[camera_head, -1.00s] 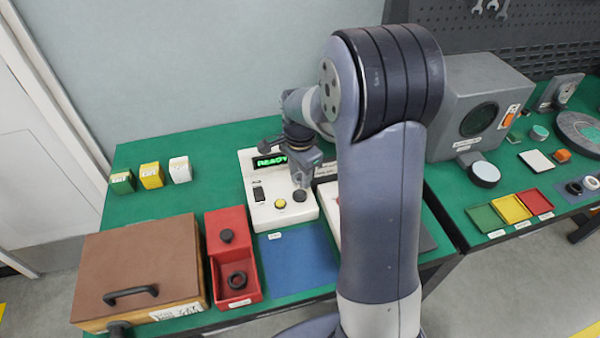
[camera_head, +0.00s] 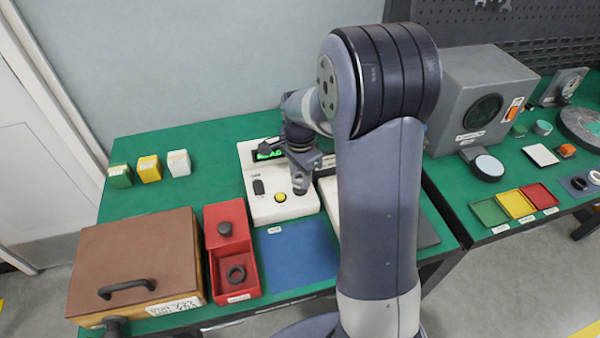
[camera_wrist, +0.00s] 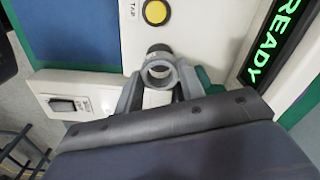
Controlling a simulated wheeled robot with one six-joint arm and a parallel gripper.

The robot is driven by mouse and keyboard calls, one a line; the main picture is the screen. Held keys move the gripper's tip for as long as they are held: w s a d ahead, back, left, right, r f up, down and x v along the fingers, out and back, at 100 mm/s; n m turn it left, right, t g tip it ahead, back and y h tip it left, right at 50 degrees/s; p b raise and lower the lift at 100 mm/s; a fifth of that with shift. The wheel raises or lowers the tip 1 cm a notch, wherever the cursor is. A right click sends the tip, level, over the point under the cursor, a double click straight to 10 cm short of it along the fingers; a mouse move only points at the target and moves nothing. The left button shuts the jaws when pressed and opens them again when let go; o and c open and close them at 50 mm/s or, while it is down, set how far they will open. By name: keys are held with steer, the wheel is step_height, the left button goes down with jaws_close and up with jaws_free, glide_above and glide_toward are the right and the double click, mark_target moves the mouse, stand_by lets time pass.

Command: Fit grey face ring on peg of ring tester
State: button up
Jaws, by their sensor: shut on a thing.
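The ring tester (camera_head: 256,213) is a white box with a green lit display, partly covered by my wrist in the head view. Its display reads READY in the wrist view (camera_wrist: 275,45). My gripper (camera_head: 301,187) is low over the tester's front right, right of the yellow button (camera_head: 281,197). In the wrist view my gripper (camera_wrist: 160,88) is shut on the grey face ring (camera_wrist: 160,73), its hole facing the camera. The dark peg (camera_wrist: 159,48) shows at the ring's far edge. I cannot tell whether the ring is around it. The gripper hides the peg in the head view.
A red tray (camera_head: 211,263) with a dark knob-like part and a black ring stands left of a blue mat (camera_head: 298,252). A brown wooden box (camera_head: 140,255) is farther left. Another white device (camera_wrist: 60,82) stands close beside the tester.

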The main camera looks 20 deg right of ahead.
steer(key=shift+f+b, duration=0.85)
steer(key=shift+f, duration=0.25)
steer(key=o, duration=1.1)
steer(key=shift+c, duration=0.2)
step_height(320, 180, up, 7)
steer(key=p, duration=0.5)
